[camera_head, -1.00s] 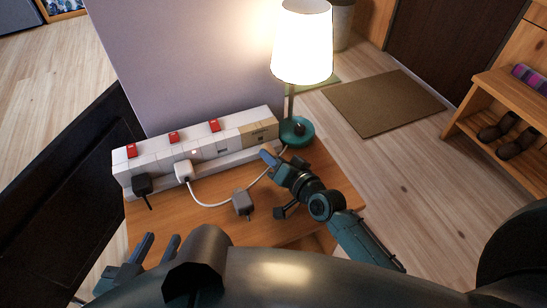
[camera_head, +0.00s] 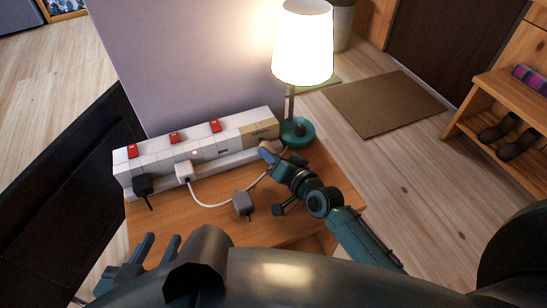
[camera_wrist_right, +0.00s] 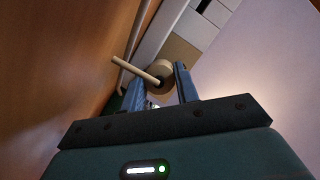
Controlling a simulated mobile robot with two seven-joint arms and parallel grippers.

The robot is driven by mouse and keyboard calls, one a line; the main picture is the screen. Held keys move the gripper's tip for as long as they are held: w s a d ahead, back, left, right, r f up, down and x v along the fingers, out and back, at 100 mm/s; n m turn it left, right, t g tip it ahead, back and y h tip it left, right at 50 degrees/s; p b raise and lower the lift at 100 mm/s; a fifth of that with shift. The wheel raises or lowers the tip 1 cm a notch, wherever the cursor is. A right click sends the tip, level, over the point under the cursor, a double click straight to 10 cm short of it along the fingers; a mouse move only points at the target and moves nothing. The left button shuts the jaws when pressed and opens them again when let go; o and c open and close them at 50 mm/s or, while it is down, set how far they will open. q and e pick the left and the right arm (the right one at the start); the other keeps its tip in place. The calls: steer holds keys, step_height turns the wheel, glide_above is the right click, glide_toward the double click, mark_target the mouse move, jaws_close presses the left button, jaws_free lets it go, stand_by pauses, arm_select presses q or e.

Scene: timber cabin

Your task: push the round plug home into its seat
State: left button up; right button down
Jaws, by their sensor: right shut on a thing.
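The round plug (camera_wrist_right: 158,76) is a beige disc with a thin rod sticking out to the left in the right wrist view. My right gripper (camera_wrist_right: 160,88) is shut on it, with a blue finger on either side. In the head view my right gripper (camera_head: 268,153) is beside the right end of the white socket strip (camera_head: 210,150), and the plug cannot be made out there. A beige panel (camera_head: 260,134) marks that end of the strip. The seat itself is not clearly seen. My left gripper (camera_head: 154,250) is open and empty at the lower left.
A black plug (camera_head: 142,186) and a white plug (camera_head: 184,172) with a cable are in the strip. A grey adapter (camera_head: 243,204) lies on the wooden table (camera_head: 215,222). A lit lamp (camera_head: 302,45) with a green base stands close to my right gripper.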

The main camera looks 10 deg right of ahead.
arm_select(q)
steer(key=shift+f, duration=0.15)
arm_select(e)
steer(key=shift+w+a, duration=0.1)
steer(key=shift+w, duration=0.35)
steer(key=c, duration=1.1)
jaws_free()
arm_select(q)
steer(key=shift+s, duration=0.15)
arm_select(e)
steer(key=shift+o, duration=0.7)
steer(key=shift+d+f, duration=0.15)
steer(key=shift+d, duration=0.1)
steer(key=shift+s+d, duration=0.1)
steer(key=shift+s, duration=0.15)
steer(key=v, duration=0.2)
steer(key=p+v, duration=0.1)
steer(key=v, duration=0.4)
steer(key=shift+r, duration=0.25)
steer(key=v, duration=0.2)
steer(key=p+v, duration=0.1)
steer(key=v, duration=0.1)
steer(key=shift+s+a+r, duration=0.1)
steer(key=shift+s+a, duration=0.05)
steer(key=shift+a, duration=0.05)
arm_select(q)
steer(key=shift+r+n, duration=0.4)
arm_select(e)
steer(key=shift+s+d+r, duration=0.2)
steer(key=shift+s, duration=0.4)
